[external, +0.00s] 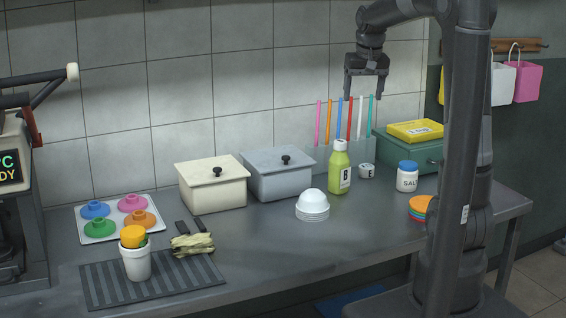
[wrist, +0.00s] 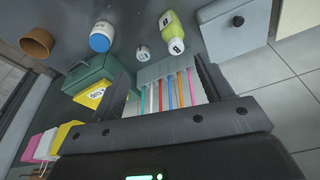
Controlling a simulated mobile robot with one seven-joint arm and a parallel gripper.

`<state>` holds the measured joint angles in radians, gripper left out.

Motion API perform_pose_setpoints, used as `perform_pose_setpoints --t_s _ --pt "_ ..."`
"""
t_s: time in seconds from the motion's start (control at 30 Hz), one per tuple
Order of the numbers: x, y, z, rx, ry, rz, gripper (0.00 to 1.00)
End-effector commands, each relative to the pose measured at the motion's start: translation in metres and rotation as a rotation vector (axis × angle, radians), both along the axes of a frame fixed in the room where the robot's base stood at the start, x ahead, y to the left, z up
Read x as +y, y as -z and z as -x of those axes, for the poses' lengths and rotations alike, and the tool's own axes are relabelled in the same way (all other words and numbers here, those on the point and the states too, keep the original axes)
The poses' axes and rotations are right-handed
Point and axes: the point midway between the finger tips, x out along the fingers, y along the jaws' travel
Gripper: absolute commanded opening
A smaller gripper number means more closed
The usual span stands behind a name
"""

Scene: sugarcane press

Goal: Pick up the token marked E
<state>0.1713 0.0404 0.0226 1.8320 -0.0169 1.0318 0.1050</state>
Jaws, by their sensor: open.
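The token marked E (external: 367,171) is a small whitish round piece with a dark letter on the counter. It sits just right of the green bottle marked B (external: 340,172) and in front of the straw holder. In the wrist view the token (wrist: 142,52) shows beyond the fingertips, apart from them. My gripper (external: 365,97) is open and empty, pointing down, high above the counter near the straw tops. In the wrist view its two fingers (wrist: 163,72) are spread, with the straws showing between them.
Upright coloured straws in a grey holder (external: 325,156) stand close behind the token. A green box (external: 425,158) with a yellow packet (external: 415,131) and a salt jar (external: 407,180) stand to the right. White bowls (external: 313,206) are front left. The counter before the token is clear.

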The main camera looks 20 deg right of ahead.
Motion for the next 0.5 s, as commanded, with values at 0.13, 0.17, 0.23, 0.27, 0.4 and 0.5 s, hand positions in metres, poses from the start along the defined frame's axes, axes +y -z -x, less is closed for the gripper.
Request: perform_pose_setpoints --t_s 0.13,0.17,0.23,0.27,0.4,0.5 --pt "-0.023 0.025 -0.044 0.047 0.044 -0.012 0.72" --pt "-0.027 0.030 -0.052 0.056 0.052 -0.014 0.72" --pt "-0.038 0.043 -0.070 0.075 0.073 -0.020 0.72" --pt "-0.043 0.049 -0.078 0.083 0.082 -0.023 0.72" --pt "-0.067 0.081 -0.111 0.121 0.122 -0.036 0.72" --pt "-0.084 0.107 -0.132 0.148 0.152 -0.046 0.72"
